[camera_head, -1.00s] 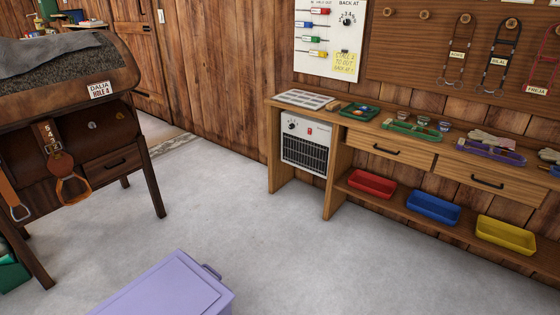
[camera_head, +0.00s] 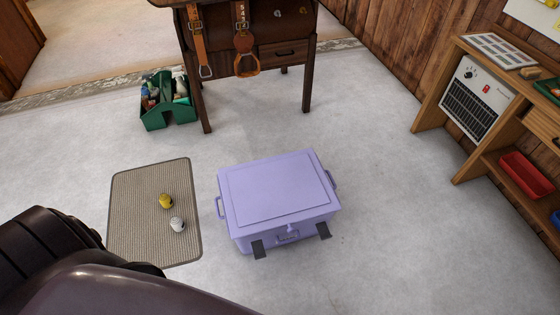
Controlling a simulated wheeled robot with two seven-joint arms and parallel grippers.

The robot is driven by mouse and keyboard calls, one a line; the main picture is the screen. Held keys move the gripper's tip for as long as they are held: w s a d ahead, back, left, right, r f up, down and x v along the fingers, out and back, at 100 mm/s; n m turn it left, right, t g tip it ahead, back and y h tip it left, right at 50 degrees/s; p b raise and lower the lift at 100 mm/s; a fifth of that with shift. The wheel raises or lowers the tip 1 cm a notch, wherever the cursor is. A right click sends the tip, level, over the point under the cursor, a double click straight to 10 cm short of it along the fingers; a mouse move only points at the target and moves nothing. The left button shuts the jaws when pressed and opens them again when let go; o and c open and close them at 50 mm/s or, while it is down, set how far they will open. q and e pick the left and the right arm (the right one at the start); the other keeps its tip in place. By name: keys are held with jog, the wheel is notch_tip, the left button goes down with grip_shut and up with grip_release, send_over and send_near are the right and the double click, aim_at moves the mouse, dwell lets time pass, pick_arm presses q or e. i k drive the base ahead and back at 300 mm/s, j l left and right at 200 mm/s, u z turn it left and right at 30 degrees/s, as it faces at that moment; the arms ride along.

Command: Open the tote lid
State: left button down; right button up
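The lilac tote (camera_head: 280,200) stands on the floor in the middle of the head view. Its lid (camera_head: 277,188) is flat and closed on top. A handle sits on each short side. A dark, rounded shape fills the lower left corner and is likely part of my own body.
A ribbed mat (camera_head: 140,200) with a yellow item (camera_head: 166,201) and a white item (camera_head: 177,224) lies left of the tote. A green caddy (camera_head: 168,112) and a saddle stand (camera_head: 262,60) are behind. A bench with a heater (camera_head: 472,98) is at right. Floor right of the tote is clear.

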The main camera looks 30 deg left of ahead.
aim_at(262, 195)
jog(key=u, duration=0.75)
